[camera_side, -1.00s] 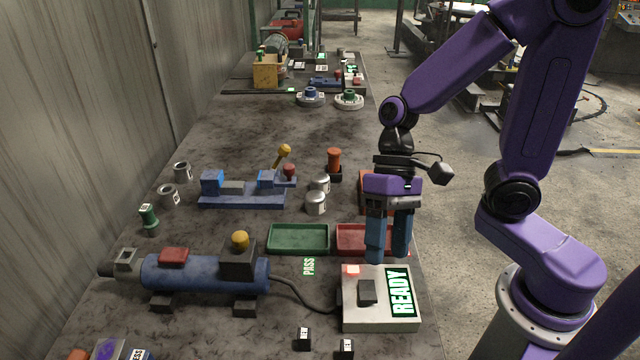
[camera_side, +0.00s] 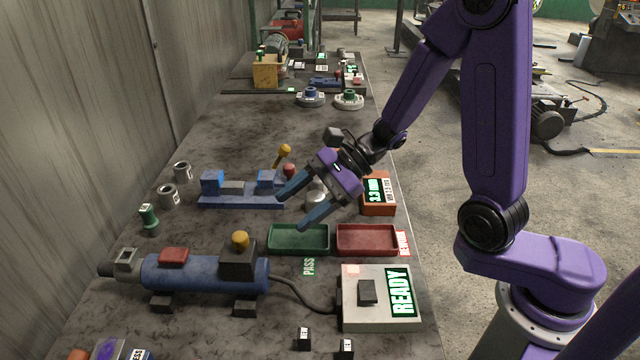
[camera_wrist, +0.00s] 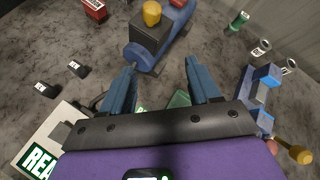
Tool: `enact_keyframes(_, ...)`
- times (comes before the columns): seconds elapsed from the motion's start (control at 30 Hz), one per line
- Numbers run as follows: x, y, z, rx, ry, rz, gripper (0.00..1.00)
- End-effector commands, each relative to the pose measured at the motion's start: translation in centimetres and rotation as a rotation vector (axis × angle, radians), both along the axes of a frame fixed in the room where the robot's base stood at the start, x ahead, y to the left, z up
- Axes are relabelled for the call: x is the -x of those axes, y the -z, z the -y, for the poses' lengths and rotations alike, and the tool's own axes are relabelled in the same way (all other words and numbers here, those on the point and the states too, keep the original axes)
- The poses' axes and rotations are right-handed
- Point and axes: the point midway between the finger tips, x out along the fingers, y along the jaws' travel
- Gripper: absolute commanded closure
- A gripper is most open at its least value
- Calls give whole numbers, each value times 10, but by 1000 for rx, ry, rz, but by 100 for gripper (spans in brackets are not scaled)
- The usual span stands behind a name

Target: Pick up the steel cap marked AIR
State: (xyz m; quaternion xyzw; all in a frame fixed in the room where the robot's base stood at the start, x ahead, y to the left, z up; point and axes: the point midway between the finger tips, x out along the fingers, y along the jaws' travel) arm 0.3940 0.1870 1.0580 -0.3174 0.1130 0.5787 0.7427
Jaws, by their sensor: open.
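Two grey steel cup-like pieces, a nearer one (camera_side: 168,196) and a farther one (camera_side: 182,172), stand at the left and show in the wrist view (camera_wrist: 260,49). Their labels are too small to read, so I cannot tell which piece says AIR. My gripper (camera_side: 291,212) is open and empty, tilted down-left above the bench between the blue vise and the green tray. Its fingers also show in the wrist view (camera_wrist: 160,70).
A blue vise fixture (camera_side: 240,200) with a yellow-knobbed lever is close behind the fingers. The green tray (camera_side: 299,252) and red tray (camera_side: 367,253) lie in front. A blue cylinder machine (camera_side: 205,275) and READY box (camera_side: 355,318) are nearer. An orange gauge box (camera_side: 379,209) is right.

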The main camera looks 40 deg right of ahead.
Motion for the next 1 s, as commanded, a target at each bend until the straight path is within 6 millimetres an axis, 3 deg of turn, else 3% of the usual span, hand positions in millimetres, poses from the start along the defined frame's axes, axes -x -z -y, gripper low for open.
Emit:
enact_keyframes(0.2, -26, 6, 28, -84, 313, -57, 39)
enact_keyframes(0.47, -40, 16, 80, -181, 683, -107, 39)
enact_keyframes(0.8, -22, 35, 164, -302, 1162, -152, 39)
enact_keyframes(1.0, -4, 44, 200, -347, 1347, -162, 39)
